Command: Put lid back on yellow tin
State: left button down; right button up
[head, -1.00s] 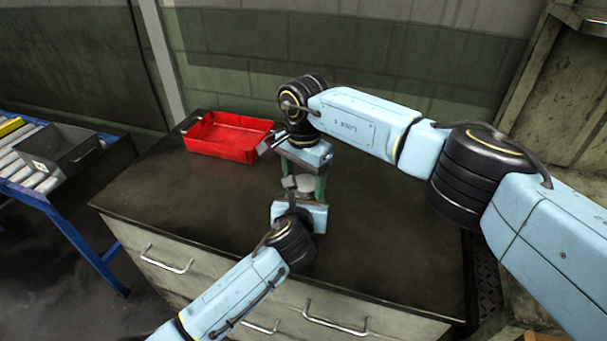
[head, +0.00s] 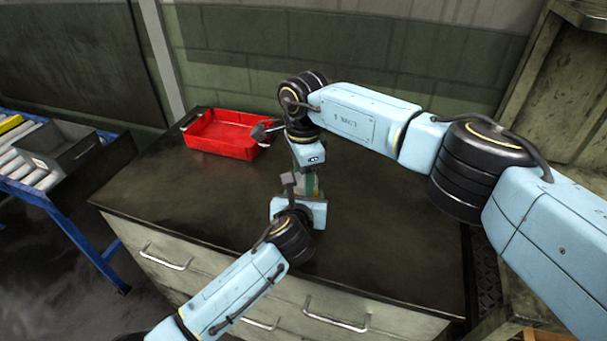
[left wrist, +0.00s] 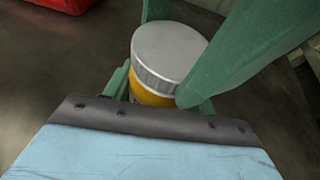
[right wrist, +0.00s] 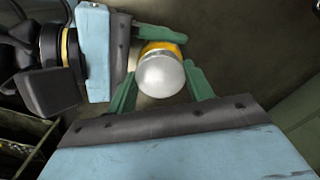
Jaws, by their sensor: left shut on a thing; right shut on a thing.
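The yellow tin (left wrist: 150,96) stands upright between the fingers of my left gripper (left wrist: 160,98), which is shut on its body. The round silver-grey lid (left wrist: 168,52) sits on top of the tin; I cannot tell whether it is fully seated. My right gripper (right wrist: 162,92) reaches down from above and is shut on the lid, which also shows in the right wrist view (right wrist: 160,75). A strip of the yellow tin (right wrist: 168,47) shows beyond the lid there. In the head view, the grippers mostly hide tin and lid.
A red tray (head: 222,138) stands at the back left of the dark cabinet top (head: 170,205). A grey bin (head: 68,150) sits on the blue-framed roller conveyor (head: 55,215) at the left. The cabinet top is clear around the grippers.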

jog(key=shift+w+r, duration=0.1)
jog(key=o, duration=1)
jog(key=shift+o, duration=0.4)
jog(key=shift+a, duration=0.1)
jog(key=shift+s+a, duration=0.1)
jog(key=shift+s, duration=0.15)
